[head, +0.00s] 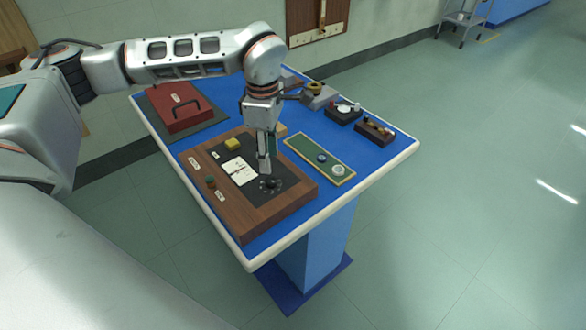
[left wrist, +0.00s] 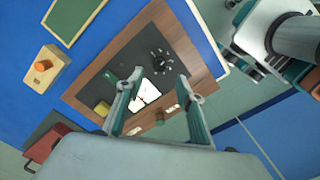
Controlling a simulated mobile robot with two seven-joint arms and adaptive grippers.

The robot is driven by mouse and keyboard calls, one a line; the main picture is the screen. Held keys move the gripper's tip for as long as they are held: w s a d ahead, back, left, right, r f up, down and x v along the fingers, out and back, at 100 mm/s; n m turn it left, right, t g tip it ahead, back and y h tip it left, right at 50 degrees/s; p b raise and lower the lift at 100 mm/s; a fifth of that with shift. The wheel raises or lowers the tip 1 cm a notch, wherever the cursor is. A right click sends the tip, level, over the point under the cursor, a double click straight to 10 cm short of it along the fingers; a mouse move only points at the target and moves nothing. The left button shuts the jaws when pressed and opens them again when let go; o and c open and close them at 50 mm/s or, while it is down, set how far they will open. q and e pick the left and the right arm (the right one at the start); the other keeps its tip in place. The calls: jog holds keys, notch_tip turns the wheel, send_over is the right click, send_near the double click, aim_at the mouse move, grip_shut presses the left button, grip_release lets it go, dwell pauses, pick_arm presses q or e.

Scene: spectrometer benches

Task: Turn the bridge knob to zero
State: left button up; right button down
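The bridge is a wooden case (head: 262,213) with a dark top panel, lying on the blue bench. Its black round knob (head: 270,184), ringed by light marks, sits toward the near right end of the panel. The knob also shows clearly in the left wrist view (left wrist: 159,57), above the white card (left wrist: 146,95). My left gripper (head: 265,170) points down over the panel, close to the knob. In the left wrist view its two fingers (left wrist: 158,78) stand wide apart with nothing between them. The knob lies beyond their tips, apart from them.
A yellow block (head: 234,145) and a green knob (head: 210,181) are on the case. A red box (head: 180,110) stands at the back left. Several small devices line the back right bench edge.

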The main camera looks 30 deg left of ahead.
aim_at(270, 180)
pick_arm(q)
jog(key=shift+a+f, duration=0.1)
jog(key=shift+f, duration=3.7)
grip_shut()
